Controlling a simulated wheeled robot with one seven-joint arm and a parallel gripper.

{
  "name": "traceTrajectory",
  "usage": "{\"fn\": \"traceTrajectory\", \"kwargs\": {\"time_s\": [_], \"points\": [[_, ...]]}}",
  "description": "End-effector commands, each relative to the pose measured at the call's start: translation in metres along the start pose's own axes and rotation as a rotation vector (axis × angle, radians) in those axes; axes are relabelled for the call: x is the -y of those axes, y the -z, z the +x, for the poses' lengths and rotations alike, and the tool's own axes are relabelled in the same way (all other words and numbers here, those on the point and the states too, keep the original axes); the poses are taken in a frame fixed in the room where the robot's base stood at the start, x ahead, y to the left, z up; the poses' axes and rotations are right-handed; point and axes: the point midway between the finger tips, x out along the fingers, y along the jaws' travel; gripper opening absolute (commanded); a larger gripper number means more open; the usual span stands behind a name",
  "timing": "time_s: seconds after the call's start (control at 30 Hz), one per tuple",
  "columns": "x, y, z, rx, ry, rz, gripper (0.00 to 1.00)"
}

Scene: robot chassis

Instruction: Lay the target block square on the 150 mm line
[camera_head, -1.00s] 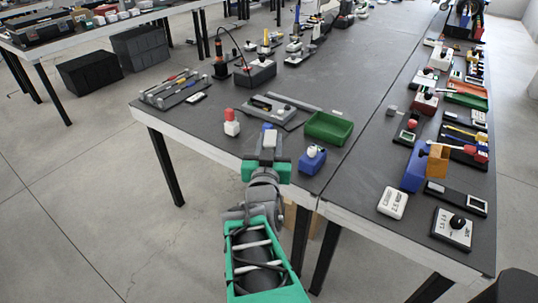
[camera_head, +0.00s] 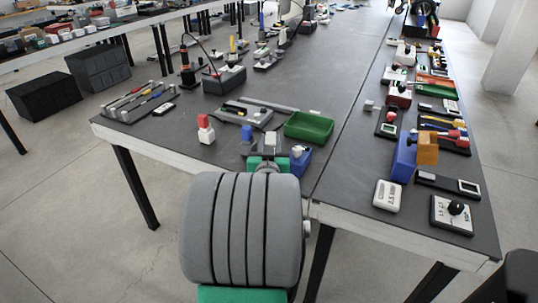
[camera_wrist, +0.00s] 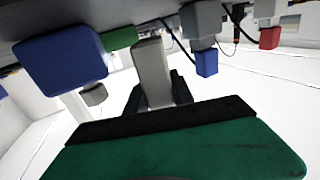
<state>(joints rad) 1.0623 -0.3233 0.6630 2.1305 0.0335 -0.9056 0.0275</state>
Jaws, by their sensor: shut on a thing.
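My gripper (camera_head: 270,148) is over the near edge of the dark table, between a blue piece (camera_head: 246,132) on its left and a blue box with a pale knob (camera_head: 300,159) on its right. In the wrist view, which looks upside down, the dark fingers (camera_wrist: 158,96) are shut on a plain light grey block (camera_wrist: 152,70). Its far end reaches toward the table surface; I cannot tell whether it touches. The blue box (camera_wrist: 65,60) and blue piece (camera_wrist: 206,63) also show there. I cannot make out a 150 mm line.
A green tray (camera_head: 309,126) stands behind the gripper. A red-and-white piece (camera_head: 205,129) stands to the left. A grey fixture (camera_head: 240,113) and a long pale strip (camera_head: 262,103) lie behind. Several instruments line the right table, including a blue-and-orange one (camera_head: 405,156).

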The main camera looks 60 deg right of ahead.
Motion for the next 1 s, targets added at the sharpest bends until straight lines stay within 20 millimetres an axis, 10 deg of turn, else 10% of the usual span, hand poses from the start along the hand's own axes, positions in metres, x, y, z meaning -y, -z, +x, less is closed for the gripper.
{"fn": "traceTrajectory", "kwargs": {"time_s": [0.1,0.47,0.5,0.6,1.0], "points": [[-0.003,-0.027,-0.001,0.003,-0.005,0.000,0.00],[-0.003,-0.028,-0.001,0.002,-0.005,0.000,0.00],[-0.003,-0.029,-0.001,0.004,-0.005,0.000,0.30],[-0.002,-0.028,-0.002,0.004,-0.004,0.000,0.38],[-0.001,-0.023,-0.015,0.003,-0.003,0.000,0.38]]}}
